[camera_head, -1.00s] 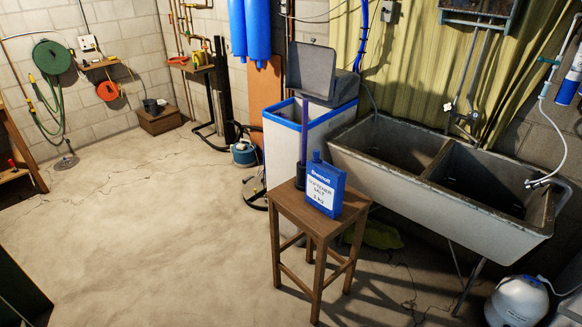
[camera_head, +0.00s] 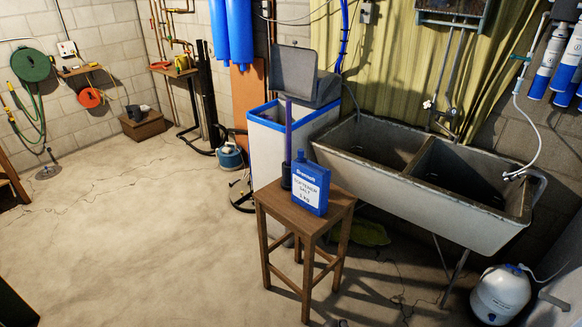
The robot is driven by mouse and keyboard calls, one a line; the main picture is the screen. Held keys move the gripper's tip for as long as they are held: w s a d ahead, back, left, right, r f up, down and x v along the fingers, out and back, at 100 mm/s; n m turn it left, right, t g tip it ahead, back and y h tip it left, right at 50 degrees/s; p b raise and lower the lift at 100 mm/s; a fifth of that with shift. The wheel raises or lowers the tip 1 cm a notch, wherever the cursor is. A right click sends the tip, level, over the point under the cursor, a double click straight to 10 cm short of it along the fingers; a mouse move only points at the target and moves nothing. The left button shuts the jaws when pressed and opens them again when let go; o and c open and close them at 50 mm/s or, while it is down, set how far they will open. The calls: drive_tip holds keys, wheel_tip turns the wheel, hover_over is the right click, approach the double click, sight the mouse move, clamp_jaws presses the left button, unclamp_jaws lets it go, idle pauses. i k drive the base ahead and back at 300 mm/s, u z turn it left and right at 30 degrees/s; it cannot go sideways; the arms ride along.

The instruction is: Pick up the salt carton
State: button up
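The salt carton (camera_head: 309,190) is a blue box with a white label reading softener salt, 1 kg, and a spout-like top at its left. It stands upright on a small wooden stool (camera_head: 276,208) in the middle of the view. A dark cup-like base with a purple upright rod (camera_head: 288,135) stands just behind the carton's left side. My gripper is not in view.
A white softener tank (camera_head: 265,155) with blue rim and raised grey lid stands behind the stool. A double concrete sink (camera_head: 440,208) is to the right. A white tank (camera_head: 500,293) sits at lower right. The floor (camera_head: 130,240) at left is open.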

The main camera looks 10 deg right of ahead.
sight(310, 181)
drive_tip(key=z, duration=0.05)
drive_tip(key=i, duration=1)
drive_tip(key=u, duration=0.05)
